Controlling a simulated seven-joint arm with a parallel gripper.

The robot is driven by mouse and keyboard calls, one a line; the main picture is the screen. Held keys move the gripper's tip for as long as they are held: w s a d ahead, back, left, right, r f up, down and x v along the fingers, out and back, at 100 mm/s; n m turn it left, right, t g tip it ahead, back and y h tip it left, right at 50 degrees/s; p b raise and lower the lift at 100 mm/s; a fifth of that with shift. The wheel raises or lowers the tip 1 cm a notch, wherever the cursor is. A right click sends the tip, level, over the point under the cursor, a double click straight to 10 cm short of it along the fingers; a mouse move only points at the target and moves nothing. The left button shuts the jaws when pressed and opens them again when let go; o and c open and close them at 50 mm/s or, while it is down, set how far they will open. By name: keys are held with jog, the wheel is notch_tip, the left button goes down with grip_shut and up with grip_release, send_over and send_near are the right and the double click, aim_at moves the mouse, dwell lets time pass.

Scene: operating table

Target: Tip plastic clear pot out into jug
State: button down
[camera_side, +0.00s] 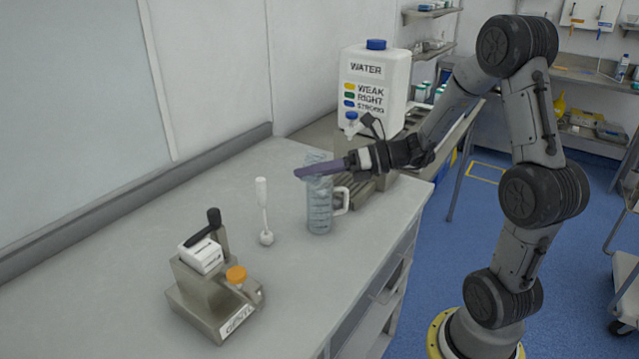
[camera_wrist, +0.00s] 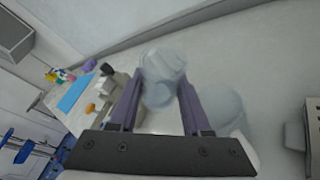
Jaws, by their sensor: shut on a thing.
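The plastic clear pot (camera_side: 316,158) is held by my gripper (camera_side: 306,171) above the jug's mouth in the side view. The purple fingers are shut on it and cover its middle. In the wrist view, the pot (camera_wrist: 163,68) sits between the fingertips of my gripper (camera_wrist: 158,90). The clear jug (camera_side: 319,212) stands upright on the bench, its white handle to the right. In the wrist view the jug (camera_wrist: 226,108) shows faintly to the right of the right finger. I cannot tell how far the pot is tilted or what is in it.
A white water container (camera_side: 377,85) with a blue cap stands behind. A white stirrer-like tool (camera_side: 263,205) stands left of the jug. The grey bench (camera_side: 130,235) is clear further left.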

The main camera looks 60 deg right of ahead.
jog(key=shift+d+f+m+y, duration=0.1)
jog(key=shift+f+m+y, duration=0.35)
jog(key=shift+m, duration=0.15)
jog(key=shift+r+m+t+y, duration=0.4)
jog(key=shift+r+m+y, duration=0.2)
jog(key=shift+m, duration=0.7)
dwell(0.6)
jog(key=shift+f+m+t+y, duration=0.25)
jog(key=shift+f+m+t, duration=0.1)
jog(key=shift+m, duration=0.45)
jog(key=shift+w+d+r+m+t+y, duration=0.15)
jog(key=shift+r+m+t, duration=0.2)
jog(key=shift+m, duration=0.55)
jog(key=shift+s+d+r+m+t+y, duration=0.1)
jog(key=shift+r+m+t+y, duration=0.2)
jog(key=shift+m, duration=0.6)
dwell(2.9)
